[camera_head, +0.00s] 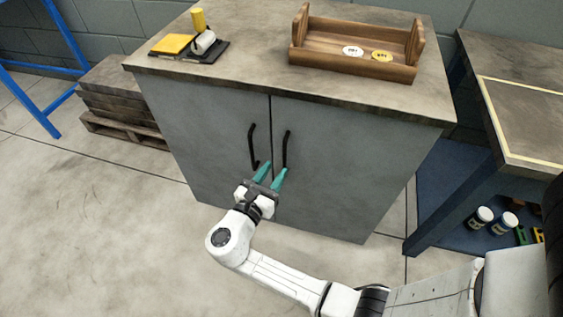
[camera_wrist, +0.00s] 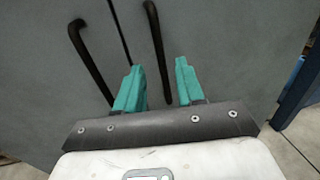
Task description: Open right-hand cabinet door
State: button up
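The grey cabinet has two shut doors with a dark seam between them. The right-hand door (camera_head: 345,165) carries a black bar handle (camera_head: 288,146) near the seam; this handle also shows in the wrist view (camera_wrist: 156,42). My gripper (camera_head: 272,172) has teal fingers and is at the lower end of that handle. In the wrist view the fingers (camera_wrist: 158,68) are apart, and the handle's lower part shows in the gap between them, with space on both sides. I cannot tell how deep the handle sits between the fingers.
The left door (camera_head: 205,130) has its own black handle (camera_head: 252,147), close to my left finger. A wooden tray (camera_head: 350,62) stands on the cabinet top. A blue-legged bench (camera_head: 480,190) is at the right, a pallet (camera_head: 120,130) at the left. Floor in front is clear.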

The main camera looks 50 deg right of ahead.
aim_at(284, 158)
jog(key=shift+w+d+b, duration=0.2)
jog(key=shift+d, duration=1.05)
jog(key=shift+w+d+b, duration=0.15)
jog(key=shift+d, duration=1.05)
jog(key=shift+c, duration=0.5)
grip_shut()
